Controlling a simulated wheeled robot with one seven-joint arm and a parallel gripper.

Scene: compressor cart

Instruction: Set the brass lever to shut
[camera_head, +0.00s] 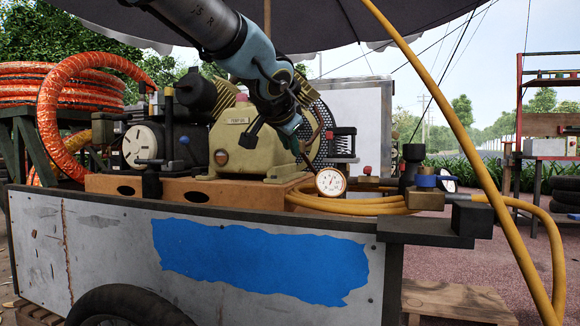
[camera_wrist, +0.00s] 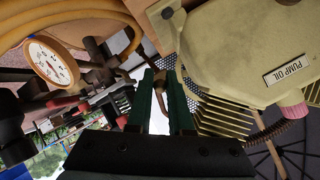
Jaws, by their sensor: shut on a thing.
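In the wrist view, my gripper (camera_wrist: 163,90) has its two green fingers closed on a narrow brownish-brass piece, which I take to be the brass lever (camera_wrist: 161,102). Only a short part of it shows between the fingers, so its angle is unclear. In the head view, my gripper (camera_head: 292,130) reaches down at the right end of the cream pump (camera_head: 255,138), above and left of the white dial gauge (camera_head: 330,182). The lever cannot be picked out there behind the gripper. The gauge also shows at upper left in the wrist view (camera_wrist: 50,60).
The pump sits on an orange-brown base (camera_head: 190,190) on the cart (camera_head: 100,240). A yellow hose (camera_head: 370,207) coils around the gauge's foot, and another yellow hose (camera_head: 470,150) crosses at right. Valves with a blue ring (camera_head: 427,181) stand right of the gauge. A dark umbrella (camera_head: 330,20) hangs overhead.

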